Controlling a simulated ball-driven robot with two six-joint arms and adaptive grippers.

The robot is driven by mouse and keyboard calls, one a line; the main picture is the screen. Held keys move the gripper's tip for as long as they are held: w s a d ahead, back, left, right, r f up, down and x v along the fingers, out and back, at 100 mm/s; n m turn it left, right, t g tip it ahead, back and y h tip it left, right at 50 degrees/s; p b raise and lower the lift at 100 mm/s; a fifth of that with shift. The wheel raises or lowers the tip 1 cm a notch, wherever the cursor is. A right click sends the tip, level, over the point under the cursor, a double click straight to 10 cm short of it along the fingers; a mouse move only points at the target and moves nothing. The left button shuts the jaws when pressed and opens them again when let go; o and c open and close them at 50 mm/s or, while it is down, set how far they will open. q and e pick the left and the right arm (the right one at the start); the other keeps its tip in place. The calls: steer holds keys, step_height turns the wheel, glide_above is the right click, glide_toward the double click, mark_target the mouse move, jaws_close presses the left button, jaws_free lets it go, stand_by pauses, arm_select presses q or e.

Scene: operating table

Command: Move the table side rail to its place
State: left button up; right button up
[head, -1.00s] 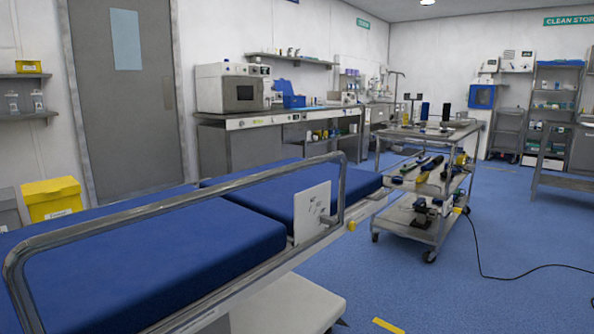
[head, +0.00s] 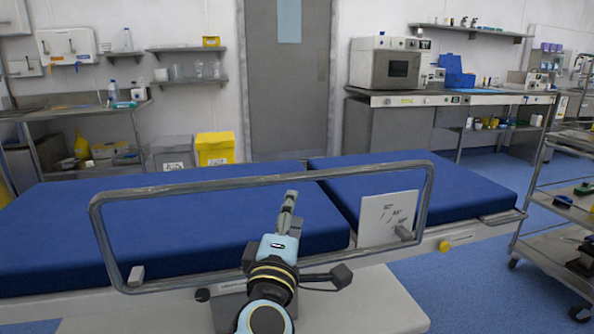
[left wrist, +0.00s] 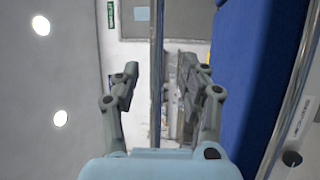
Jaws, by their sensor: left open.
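The table side rail (head: 265,183) is a grey metal loop standing upright along the near side of the operating table (head: 470,233). A white plate with printed marks (head: 385,218) is at its right end. My left gripper (head: 289,199) is in front of the rail's middle, its fingers reaching up to its top bar. In the left wrist view its two fingers are apart, and a narrow metal bar (left wrist: 157,70) runs between them. I cannot tell how deep the bar sits between the fingers. My right gripper is out of view.
Blue mattress sections (head: 410,185) lie behind the rail. A wheeled steel cart (head: 550,255) with tools stands at the right, with free blue floor between it and the table. A yellow bin (head: 214,149) and a counter (head: 395,125) stand behind the table.

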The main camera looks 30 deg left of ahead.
mark_target(297, 181)
arm_select(q)
steer(key=x, duration=1)
steer(key=shift+w+a+r+p, duration=0.25)
steer(key=shift+w+p, duration=0.05)
steer(key=shift+p, duration=0.1)
jaws_close()
